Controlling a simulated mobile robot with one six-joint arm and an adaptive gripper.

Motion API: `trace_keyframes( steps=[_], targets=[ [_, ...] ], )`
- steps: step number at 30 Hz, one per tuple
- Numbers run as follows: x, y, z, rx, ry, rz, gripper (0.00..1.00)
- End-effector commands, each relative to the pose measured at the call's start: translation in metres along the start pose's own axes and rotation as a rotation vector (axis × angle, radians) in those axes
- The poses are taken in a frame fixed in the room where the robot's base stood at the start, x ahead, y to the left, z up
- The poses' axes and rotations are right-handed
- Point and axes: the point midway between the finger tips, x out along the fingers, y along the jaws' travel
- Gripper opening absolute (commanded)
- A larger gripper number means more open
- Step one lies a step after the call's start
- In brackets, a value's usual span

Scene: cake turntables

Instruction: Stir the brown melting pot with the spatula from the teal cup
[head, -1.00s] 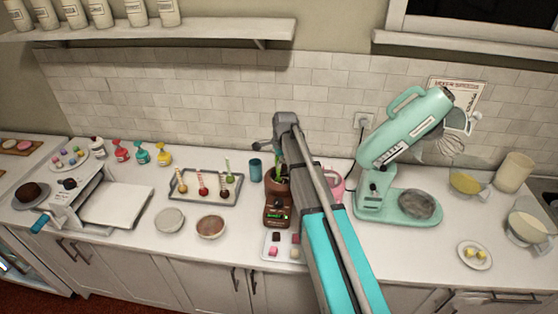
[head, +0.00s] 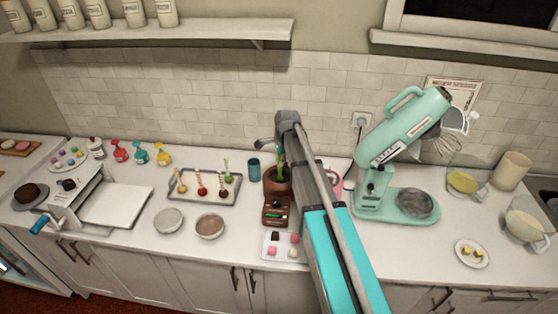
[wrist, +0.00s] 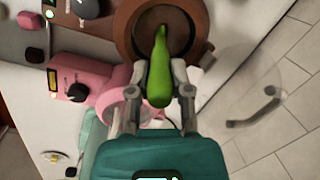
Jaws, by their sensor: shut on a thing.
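The brown melting pot (head: 273,208) stands on the counter left of my arm in the head view. In the wrist view its brown rim (wrist: 128,30) surrounds dark brown contents. My gripper (wrist: 160,92) is shut on the green spatula (wrist: 159,75), whose lower end reaches into the pot's bowl. The spatula's tip is hard to make out against the dark contents. In the head view the green spatula (head: 281,168) shows above the pot, partly behind my gripper. The teal cup (head: 254,168) stands just left of and behind the pot, with nothing visible sticking out of it.
A pink melting pot (wrist: 85,85) is close beside the brown one, mostly hidden by my arm in the head view. A tray of cake pops (head: 205,197) is left. A small plate of coloured sweets (head: 270,252) lies in front. A teal stand mixer (head: 400,150) stands right.

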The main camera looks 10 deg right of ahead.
Motion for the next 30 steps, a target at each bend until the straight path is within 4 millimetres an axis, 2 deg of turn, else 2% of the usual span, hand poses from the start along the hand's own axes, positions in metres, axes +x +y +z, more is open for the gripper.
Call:
trace_keyframes(
  steps=[21, 30],
  targets=[
    [-0.038, -0.005, 0.003, 0.000, 0.000, 0.000, 0.00],
    [-0.045, -0.006, 0.004, 0.000, 0.000, 0.000, 0.00]
  ],
)
